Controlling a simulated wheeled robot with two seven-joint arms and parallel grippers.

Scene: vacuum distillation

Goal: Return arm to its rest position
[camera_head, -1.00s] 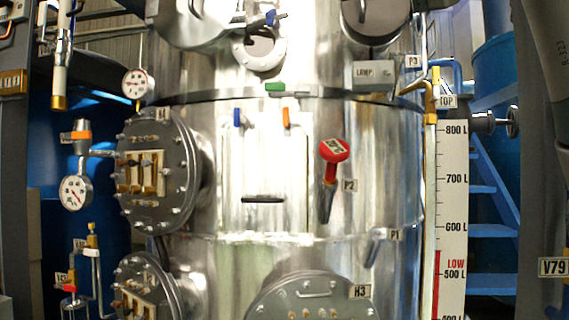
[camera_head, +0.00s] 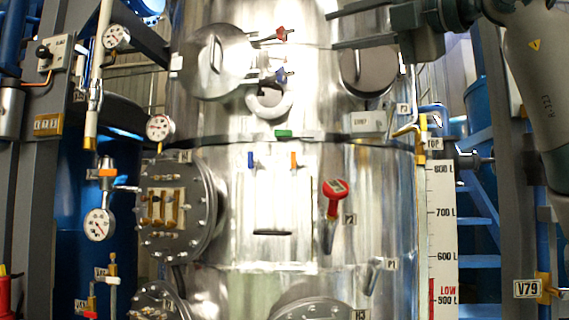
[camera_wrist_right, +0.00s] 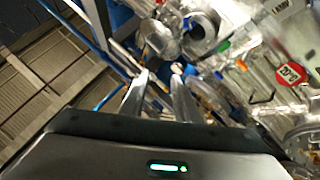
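My right gripper (camera_head: 329,30) is at the top right of the head view, in front of the upper part of the steel vessel. Its two fingers point left, are spread apart, and have nothing between them. In the right wrist view the open fingers (camera_wrist_right: 160,76) also show, with an empty gap. My right arm (camera_head: 540,85) comes down the right edge of the head view. My left arm and gripper are not in view.
The steel vessel (camera_head: 335,115) fills the middle, with a red-tagged handle (camera_head: 335,190), a round flange (camera_head: 180,208) and gauges (camera_head: 98,224) on the left. A level scale (camera_head: 442,235) and blue stairs (camera_head: 478,225) stand right. A V79 valve (camera_head: 545,288) is at lower right.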

